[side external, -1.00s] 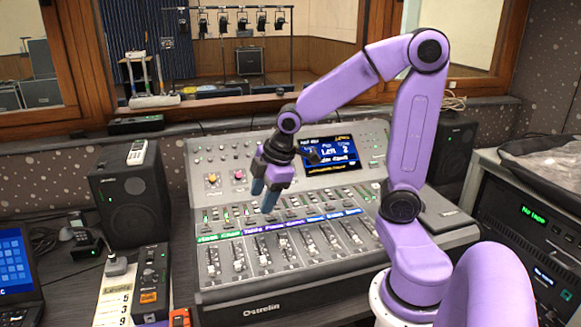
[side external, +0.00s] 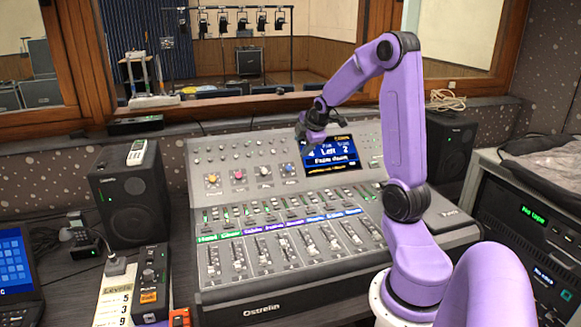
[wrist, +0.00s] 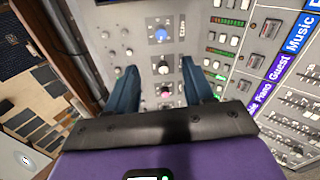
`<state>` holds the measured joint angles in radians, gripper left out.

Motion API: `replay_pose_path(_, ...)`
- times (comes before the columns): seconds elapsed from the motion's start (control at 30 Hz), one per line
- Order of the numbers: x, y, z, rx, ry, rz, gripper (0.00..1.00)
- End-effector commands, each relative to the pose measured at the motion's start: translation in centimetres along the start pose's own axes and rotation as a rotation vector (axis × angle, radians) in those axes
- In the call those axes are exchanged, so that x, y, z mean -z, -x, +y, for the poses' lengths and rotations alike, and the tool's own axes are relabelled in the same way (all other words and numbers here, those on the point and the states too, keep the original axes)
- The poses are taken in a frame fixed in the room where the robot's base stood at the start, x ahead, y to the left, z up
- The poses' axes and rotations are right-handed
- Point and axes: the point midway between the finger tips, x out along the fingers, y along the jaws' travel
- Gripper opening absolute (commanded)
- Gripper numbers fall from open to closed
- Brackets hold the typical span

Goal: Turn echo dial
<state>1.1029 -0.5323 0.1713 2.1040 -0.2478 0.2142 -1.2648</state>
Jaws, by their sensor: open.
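The mixing console (side external: 215,270) carries a row of coloured dials: yellow (side external: 212,180), pink (side external: 238,175), pale grey (side external: 264,171) and blue (side external: 290,169). Their labels are too small to read, so I cannot tell which is the echo dial. My gripper (side external: 306,132) is over the console's upper panel, at the screen's left edge, above and apart from the dials. In the wrist view my gripper (wrist: 158,68) is open and empty. The grey dial (wrist: 163,67) and the pink dial (wrist: 165,92) show between its fingers, and the blue dial (wrist: 161,34) lies beyond them.
The lit screen (side external: 333,153) is right of the dials. Coloured channel labels and several faders (side external: 310,240) fill the lower console. Speakers (side external: 132,190) stand on either side. A window frame (side external: 230,107) runs behind. A laptop (side external: 18,265) and small devices lie at left.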

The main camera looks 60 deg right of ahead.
Motion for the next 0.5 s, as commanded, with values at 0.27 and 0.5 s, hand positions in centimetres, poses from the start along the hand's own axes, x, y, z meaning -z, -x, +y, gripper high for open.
replay_pose_path(0.27,0.1,-4.1,-0.2,0.006,0.0,0.001,0.52)
replay_pose_path(0.5,0.1,-6.9,-0.2,0.004,0.001,0.002,0.52)
